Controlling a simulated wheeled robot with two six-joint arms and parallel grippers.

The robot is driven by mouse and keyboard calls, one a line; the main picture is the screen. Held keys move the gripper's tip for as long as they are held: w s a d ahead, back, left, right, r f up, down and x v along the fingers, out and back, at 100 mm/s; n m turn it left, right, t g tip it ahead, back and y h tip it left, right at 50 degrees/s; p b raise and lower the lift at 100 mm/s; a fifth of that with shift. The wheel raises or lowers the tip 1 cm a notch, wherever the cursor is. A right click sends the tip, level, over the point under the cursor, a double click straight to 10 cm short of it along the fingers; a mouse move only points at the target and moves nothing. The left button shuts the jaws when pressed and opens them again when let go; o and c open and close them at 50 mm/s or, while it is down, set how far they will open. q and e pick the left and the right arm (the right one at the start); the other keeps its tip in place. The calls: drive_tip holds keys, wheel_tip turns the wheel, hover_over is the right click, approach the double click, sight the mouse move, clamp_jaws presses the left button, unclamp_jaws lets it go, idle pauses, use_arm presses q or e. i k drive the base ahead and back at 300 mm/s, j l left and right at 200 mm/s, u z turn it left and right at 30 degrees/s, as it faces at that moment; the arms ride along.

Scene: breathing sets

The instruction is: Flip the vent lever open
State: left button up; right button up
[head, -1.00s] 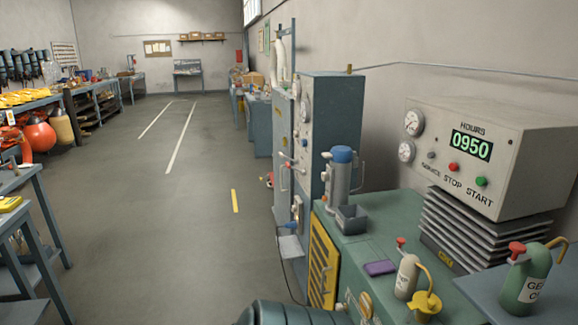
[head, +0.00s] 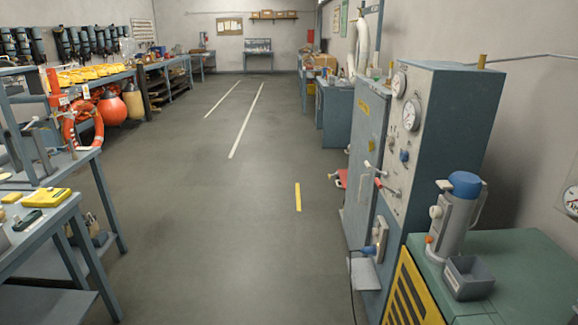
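A tall blue-grey cabinet (head: 440,120) stands right of centre. Its light panel (head: 402,145) carries round gauges (head: 409,117), a blue knob (head: 404,156) and small levers. One lever (head: 374,170) has a pale handle, and another lever (head: 388,188) with a red part sits just below it. They are too small for me to read any label, so I cannot tell which is the vent lever or how it is set. Neither of my grippers is in view.
A green-topped bench (head: 520,255) with a blue-capped cylinder (head: 459,215) and a grey open box (head: 468,278) stands at the right. Blue work tables (head: 50,225) line the left. The grey floor (head: 225,220) between them is clear, with painted lines.

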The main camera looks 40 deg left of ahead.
sight(381, 185)
drive_tip(key=i+j+u, duration=0.3)
drive_tip(key=i+j, duration=0.8)
drive_tip(key=i, duration=0.05)
